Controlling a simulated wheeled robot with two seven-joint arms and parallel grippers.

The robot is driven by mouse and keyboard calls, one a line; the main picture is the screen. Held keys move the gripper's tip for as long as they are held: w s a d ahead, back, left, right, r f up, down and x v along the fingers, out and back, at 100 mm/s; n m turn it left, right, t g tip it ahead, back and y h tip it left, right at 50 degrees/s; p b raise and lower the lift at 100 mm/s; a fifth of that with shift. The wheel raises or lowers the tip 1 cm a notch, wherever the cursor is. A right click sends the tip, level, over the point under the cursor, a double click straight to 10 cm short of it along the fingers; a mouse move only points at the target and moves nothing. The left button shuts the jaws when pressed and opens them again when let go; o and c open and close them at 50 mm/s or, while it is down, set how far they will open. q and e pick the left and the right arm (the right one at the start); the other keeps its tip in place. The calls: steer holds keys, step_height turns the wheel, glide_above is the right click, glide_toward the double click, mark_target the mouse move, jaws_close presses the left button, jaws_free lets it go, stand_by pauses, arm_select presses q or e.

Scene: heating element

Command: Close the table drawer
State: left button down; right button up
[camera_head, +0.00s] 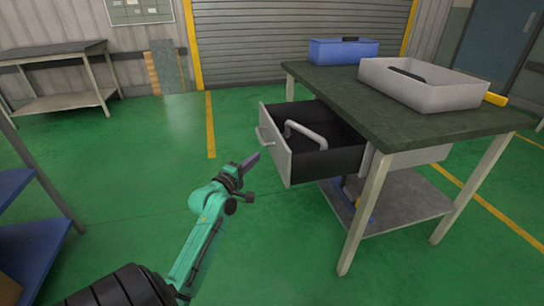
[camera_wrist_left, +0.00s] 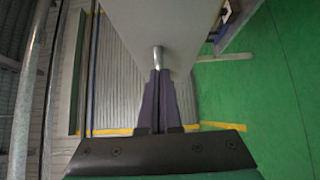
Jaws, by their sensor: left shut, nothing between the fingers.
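The table drawer (camera_head: 275,152) is pulled out to the left from under the dark tabletop. It has a grey front with a handle (camera_head: 265,137) and dark inner walls. My left gripper (camera_head: 251,161) is just left of the drawer front, near its lower part. In the left wrist view its dark fingers (camera_wrist_left: 160,85) are together and empty. They point at a grey panel (camera_wrist_left: 165,25), and a short metal rod (camera_wrist_left: 158,57) shows right at their tips. I cannot tell whether they touch it. My right gripper is out of view.
A light curved bar (camera_head: 307,132) lies in the drawer. On the table (camera_head: 440,126) stand a grey tray (camera_head: 425,97) and a blue box (camera_head: 343,52). A table leg (camera_head: 362,215) stands right of the drawer. The green floor (camera_head: 130,150) to the left is clear.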

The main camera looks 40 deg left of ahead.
mark_target(276, 148)
arm_select(q)
steer(key=w, duration=0.1)
steer(key=w+d, duration=0.1)
steer(key=w, duration=0.3)
steer(key=shift+w+d, duration=0.15)
steer(key=shift+d, duration=0.2)
steer(key=shift+w+d, duration=0.1)
steer(key=shift+w, duration=0.05)
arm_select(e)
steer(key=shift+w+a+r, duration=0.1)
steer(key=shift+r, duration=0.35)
arm_select(q)
steer(key=shift+w, duration=0.1)
